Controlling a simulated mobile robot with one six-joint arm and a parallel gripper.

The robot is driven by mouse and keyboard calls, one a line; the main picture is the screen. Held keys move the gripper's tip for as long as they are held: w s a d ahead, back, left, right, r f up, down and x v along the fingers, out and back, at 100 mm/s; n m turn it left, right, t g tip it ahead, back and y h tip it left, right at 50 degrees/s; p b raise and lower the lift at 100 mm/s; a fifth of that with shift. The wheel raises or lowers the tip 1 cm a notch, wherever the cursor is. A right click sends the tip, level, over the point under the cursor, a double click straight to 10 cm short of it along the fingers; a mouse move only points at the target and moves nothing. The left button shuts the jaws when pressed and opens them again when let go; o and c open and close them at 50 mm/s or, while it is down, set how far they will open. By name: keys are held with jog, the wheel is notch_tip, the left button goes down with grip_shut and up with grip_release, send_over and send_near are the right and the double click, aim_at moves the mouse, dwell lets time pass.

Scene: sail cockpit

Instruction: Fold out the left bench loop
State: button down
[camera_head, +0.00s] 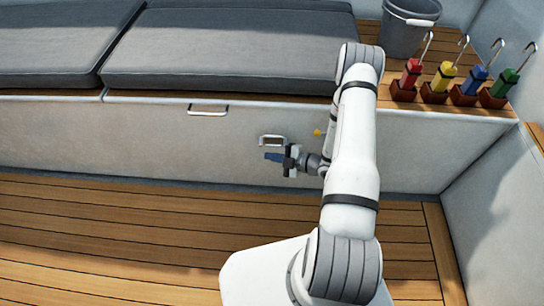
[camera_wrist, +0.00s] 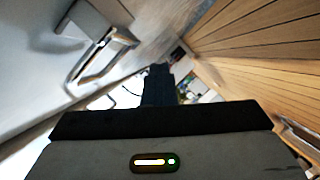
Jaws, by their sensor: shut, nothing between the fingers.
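A metal loop with a brownish inside (camera_head: 272,136) is on the pale front wall of the bench, just above my gripper. My gripper (camera_head: 272,157) is shut and empty, pointing left along the wall. In the wrist view the shut fingers (camera_wrist: 158,85) are dark, and a metal loop (camera_wrist: 122,36) stands off the pale wall at upper left, apart from them. A second metal loop (camera_head: 208,112) is higher and further left, at the bench's top edge. I cannot tell for certain which one is the left bench loop.
A small yellow knob (camera_head: 317,133) is on the wall beside my arm. Grey cushions (camera_head: 225,55) cover the bench top. A grey bucket (camera_head: 408,32) and several coloured-handled hooks (camera_head: 440,80) stand at the right. The wooden floor (camera_head: 120,235) is clear.

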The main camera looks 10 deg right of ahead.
jog(key=c, duration=2.1)
grip_release()
jog(key=o, duration=0.6)
jog(key=shift+c, duration=0.2)
jog(key=shift+d, duration=0.1)
jog(key=p+v, duration=0.2)
jog(key=v, duration=0.5)
jog(key=shift+s+d, duration=0.2)
jog(key=shift+s, duration=0.05)
jog(key=shift+r, duration=0.15)
